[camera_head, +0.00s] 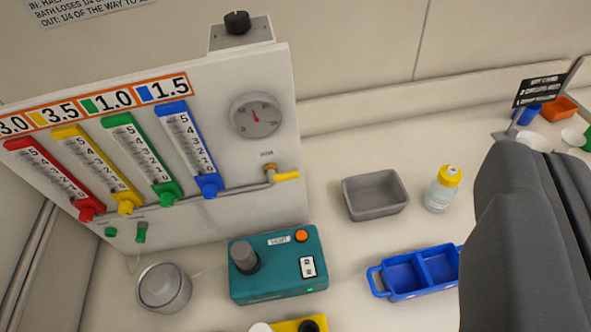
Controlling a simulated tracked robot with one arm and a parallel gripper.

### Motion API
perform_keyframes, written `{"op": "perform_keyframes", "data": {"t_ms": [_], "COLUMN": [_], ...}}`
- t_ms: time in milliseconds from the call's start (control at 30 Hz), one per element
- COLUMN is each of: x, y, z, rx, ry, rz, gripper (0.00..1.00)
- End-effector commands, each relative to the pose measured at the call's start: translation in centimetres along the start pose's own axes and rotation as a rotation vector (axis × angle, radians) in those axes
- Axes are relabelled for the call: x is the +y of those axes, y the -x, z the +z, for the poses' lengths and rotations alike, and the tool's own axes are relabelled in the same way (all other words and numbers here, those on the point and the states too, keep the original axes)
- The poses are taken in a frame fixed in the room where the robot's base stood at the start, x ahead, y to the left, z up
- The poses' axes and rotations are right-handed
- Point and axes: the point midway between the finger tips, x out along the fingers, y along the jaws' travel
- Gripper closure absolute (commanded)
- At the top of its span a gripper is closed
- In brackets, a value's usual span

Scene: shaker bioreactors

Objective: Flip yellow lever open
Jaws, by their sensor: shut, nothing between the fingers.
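The yellow lever (287,176) sits on a small brass valve (269,169) at the lower right of the white panel (262,75). The lever sticks out to the right, about level, at the end of a thin grey pipe (240,190). My gripper (535,160) is large and dark at the right edge of the view. Its fingers are shut with nothing held. In the picture it is well to the right of the lever and apart from it. The lever is not hidden.
The panel carries red, yellow, green and blue flow tubes (188,150) and a round gauge (256,115). On the bench are a teal control box (280,280), a grey tray (375,212), a yellow-capped bottle (442,190), a blue divided tray (385,292) and a metal beaker (163,290).

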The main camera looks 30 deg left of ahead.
Motion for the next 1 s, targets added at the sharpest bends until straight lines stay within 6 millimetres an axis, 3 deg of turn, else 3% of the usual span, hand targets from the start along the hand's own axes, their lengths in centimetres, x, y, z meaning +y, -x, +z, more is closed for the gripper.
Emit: {"op": "perform_keyframes", "data": {"t_ms": [167, 267, 367, 500, 633, 800, 1000], "x": [0.0, -0.7, -2.4, -6.1, -9.5, -12.3, -13.4], "y": [-0.1, -1.4, -4.5, -9.9, -13.6, -16.1, -16.8], "z": [0.1, 1.1, 4.1, 10.3, 16.1, 21.3, 23.2], "rx": [-0.002, -0.032, -0.114, -0.291, -0.464, -0.623, -0.683], "ry": [-0.003, -0.054, -0.197, -0.525, -0.843, -1.148, -1.277], "rz": [-0.002, -0.027, -0.083, -0.169, -0.195, -0.171, -0.15], "gripper": [1.0, 1.0, 1.0, 1.0, 1.0, 1.0, 1.0]}}
